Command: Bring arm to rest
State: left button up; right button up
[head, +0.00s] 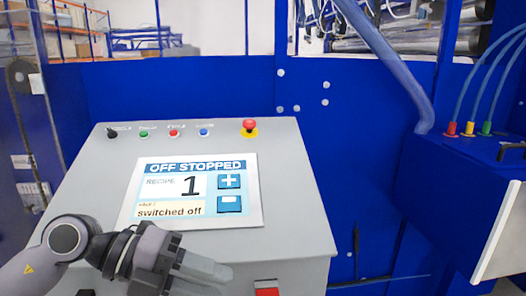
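My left arm comes in at the lower left, and its gripper (222,278) is in front of the lower part of a grey control panel (280,190). The grey fingers point right and lie close to one another; I cannot tell whether they are open or shut. No object shows in them. I cannot tell whether they touch the panel. The panel's screen (192,192) reads "OFF STOPPED", recipe 1, "switched off". My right gripper is not in view.
A red emergency button (249,125) and a row of small coloured controls (174,133) are along the panel's top. A red part (267,292) is at its lower edge. A blue machine wall (350,170) stands behind. A blue box (465,190) with hoses is at right.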

pick_arm(q)
jog(key=w+a+f+n+t+y, duration=0.1)
jog(key=a+f+n+t+y, duration=0.15)
jog(key=f+n+t, duration=0.8)
jog(key=w+a+f+n+t+y, duration=0.1)
jog(key=a+f+n+t+y, duration=0.2)
jog(key=n+t, duration=0.8)
jog(key=s+a+f+n+g+y, duration=0.2)
jog(key=s+f+n+g, duration=0.3)
jog(key=f, duration=0.5)
jog(key=s+a+f+n+g+y, duration=0.3)
jog(key=s+f+n+g, duration=0.3)
jog(key=f, duration=0.5)
jog(key=s+a, duration=0.1)
jog(key=s, duration=0.1)
jog(key=shift+s+a+g, duration=0.25)
jog(key=shift+s+g, duration=0.1)
jog(key=shift+a+y, duration=0.1)
jog(key=shift+y, duration=0.15)
